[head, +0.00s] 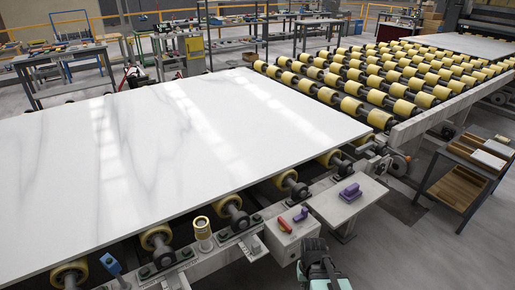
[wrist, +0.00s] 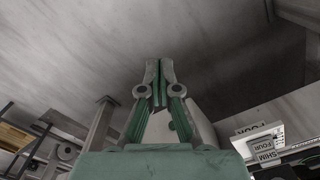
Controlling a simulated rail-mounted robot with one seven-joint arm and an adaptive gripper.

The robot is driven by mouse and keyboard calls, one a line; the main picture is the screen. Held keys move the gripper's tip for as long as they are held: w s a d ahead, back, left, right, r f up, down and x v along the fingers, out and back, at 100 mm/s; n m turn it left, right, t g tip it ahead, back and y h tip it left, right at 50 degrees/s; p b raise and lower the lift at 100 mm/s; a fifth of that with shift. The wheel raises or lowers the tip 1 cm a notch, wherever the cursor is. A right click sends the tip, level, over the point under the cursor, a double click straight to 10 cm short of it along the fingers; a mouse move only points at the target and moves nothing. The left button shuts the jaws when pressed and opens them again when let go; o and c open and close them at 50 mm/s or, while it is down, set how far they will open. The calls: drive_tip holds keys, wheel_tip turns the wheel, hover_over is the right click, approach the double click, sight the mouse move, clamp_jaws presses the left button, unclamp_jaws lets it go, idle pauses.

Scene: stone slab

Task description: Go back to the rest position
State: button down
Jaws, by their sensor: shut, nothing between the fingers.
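My gripper (head: 316,256) is at the bottom edge of the head view, partly cut off, in front of the grey control box (head: 292,238). In the wrist view its green and grey fingers (wrist: 160,84) are together, with nothing between them. The white marble slab (head: 170,140) lies flat on the roller table at the left and centre of the head view. My gripper is apart from the slab, in front of its near edge.
The control box carries a red and a purple part. A purple block (head: 350,192) sits on a plate to its right. A yellow-topped cylinder (head: 203,232) stands on the frame. A dark cart (head: 462,180) stands at right. Labelled pieces (wrist: 262,143) show at lower right in the wrist view.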

drive_tip(key=s+f+g, duration=0.3)
drive_tip(key=s+f, duration=0.5)
drive_tip(key=s, duration=0.6)
drive_tip(key=s+f+g, duration=0.3)
drive_tip(key=s+f, duration=0.6)
drive_tip(key=s, duration=0.5)
drive_tip(key=shift+s+g, duration=0.15)
drive_tip(key=shift+g, duration=0.15)
drive_tip(key=c, duration=1.8)
unclamp_jaws()
drive_tip(key=shift+c, duration=0.2)
